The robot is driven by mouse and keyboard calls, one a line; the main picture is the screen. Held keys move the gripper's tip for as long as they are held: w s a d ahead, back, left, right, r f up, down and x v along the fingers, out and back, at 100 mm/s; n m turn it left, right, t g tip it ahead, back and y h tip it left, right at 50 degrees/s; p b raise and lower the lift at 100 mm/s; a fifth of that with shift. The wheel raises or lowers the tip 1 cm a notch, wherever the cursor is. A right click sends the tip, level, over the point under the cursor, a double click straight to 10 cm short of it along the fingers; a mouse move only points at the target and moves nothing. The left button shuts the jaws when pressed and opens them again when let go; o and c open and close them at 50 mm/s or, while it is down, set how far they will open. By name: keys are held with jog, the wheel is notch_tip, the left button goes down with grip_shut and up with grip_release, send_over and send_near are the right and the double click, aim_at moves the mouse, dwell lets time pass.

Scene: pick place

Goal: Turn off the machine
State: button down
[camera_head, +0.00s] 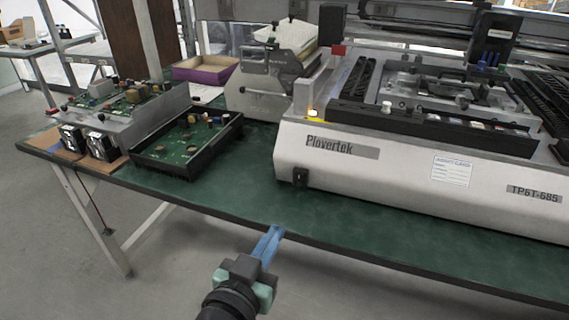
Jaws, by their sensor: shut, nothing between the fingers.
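The machine (400,180) is a large white and grey unit labelled Plovertek, standing on the green bench at the right. A small black switch (300,177) sits low on the left of its front face. My gripper (268,243) has blue fingers that are shut and empty. It is at the bench's front edge, below and left of the switch, apart from the machine.
The green bench top (235,190) is clear between the machine and a black tray (187,147) with a circuit board. A metal chassis (125,120) with boards stands at the left. A grey device (265,85) and a purple box (205,70) are behind.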

aim_at(304, 185)
jog(key=shift+w+a+f, duration=0.1)
jog(key=shift+a+f, duration=0.05)
dwell(0.3)
jog(key=b+x, duration=0.1)
jog(key=x, duration=1.3)
jog(key=shift+b, duration=0.3)
jog(key=shift+f, duration=0.1)
jog(key=shift+w+f+b, duration=0.1)
jog(key=shift+f+b, duration=0.25)
jog(key=shift+b, duration=0.9)
jog(key=shift+r, duration=0.35)
